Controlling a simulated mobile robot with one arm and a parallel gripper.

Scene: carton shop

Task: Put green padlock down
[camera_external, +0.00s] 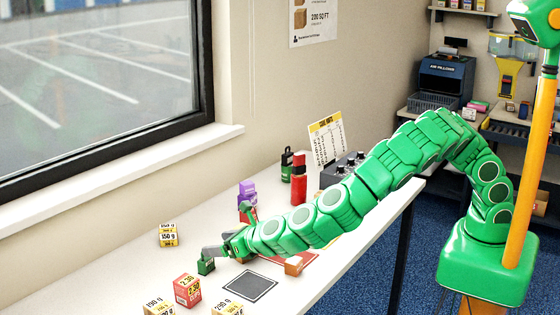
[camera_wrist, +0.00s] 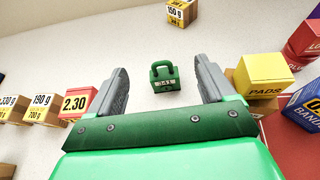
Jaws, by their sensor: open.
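The green padlock (camera_wrist: 165,78) stands upright on the white tabletop, shackle up, in the wrist view. It lies between and slightly beyond the two grey fingers of my gripper (camera_wrist: 160,68), with clear gaps on both sides. My gripper is open and holds nothing. In the external view the padlock (camera_external: 206,267) is a small dark green block near the middle of the table, right at the fingertips of my gripper (camera_external: 217,251).
A red box marked 2.30 (camera_external: 187,290) and several labelled weight boxes stand nearby. A dark square (camera_external: 250,286) lies on the table (camera_external: 110,268). A yellow box (camera_wrist: 262,72) sits right of my gripper. White tabletop is free around the padlock.

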